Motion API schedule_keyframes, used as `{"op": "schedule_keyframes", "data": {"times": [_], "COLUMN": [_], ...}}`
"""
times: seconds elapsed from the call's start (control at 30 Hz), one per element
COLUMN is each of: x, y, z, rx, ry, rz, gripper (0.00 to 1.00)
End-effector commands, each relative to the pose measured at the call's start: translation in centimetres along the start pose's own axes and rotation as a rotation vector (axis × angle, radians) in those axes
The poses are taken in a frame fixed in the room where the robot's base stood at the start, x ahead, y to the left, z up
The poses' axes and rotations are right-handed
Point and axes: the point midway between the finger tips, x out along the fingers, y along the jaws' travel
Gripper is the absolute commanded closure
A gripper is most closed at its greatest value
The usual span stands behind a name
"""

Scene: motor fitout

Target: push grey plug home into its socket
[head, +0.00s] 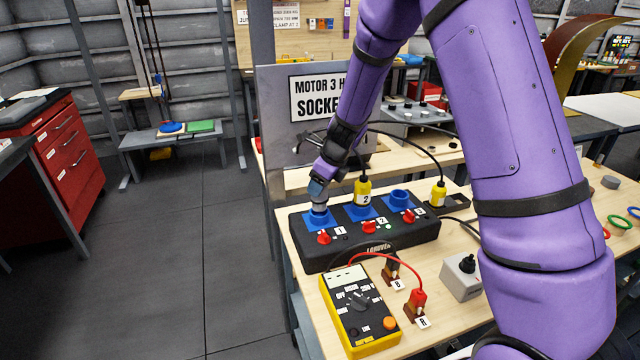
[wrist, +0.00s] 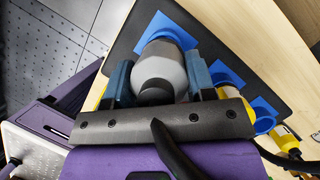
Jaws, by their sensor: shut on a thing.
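The grey plug (wrist: 160,72) is between the two blue fingers of my gripper (wrist: 158,80) in the wrist view, with its black cable end toward the camera. In the head view my gripper (head: 318,186) points down over the left blue socket (head: 320,219), the one by label 1. The grey plug also shows there (head: 319,207), roughly upright at the socket's mouth. My gripper is shut on it. I cannot tell how deep the plug sits, as its lower end is hidden.
The black socket box (head: 340,252) has red knobs. A yellow plug (head: 363,190) stands at the middle socket; the right socket (head: 400,196) is empty. Another yellow plug (head: 438,192) stands to the right. A yellow meter (head: 360,310) with a red lead lies in front. A sign panel (head: 280,110) stands behind.

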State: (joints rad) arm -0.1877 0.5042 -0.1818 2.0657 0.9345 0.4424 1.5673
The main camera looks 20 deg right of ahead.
Motion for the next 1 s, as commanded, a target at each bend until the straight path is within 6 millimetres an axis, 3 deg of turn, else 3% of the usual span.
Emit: {"op": "schedule_keyframes", "data": {"times": [1.0], "x": [1.9], "y": [0.0], "z": [-0.8], "rx": [0.001], "ry": [0.0], "rz": [0.0], "gripper": [0.77]}}
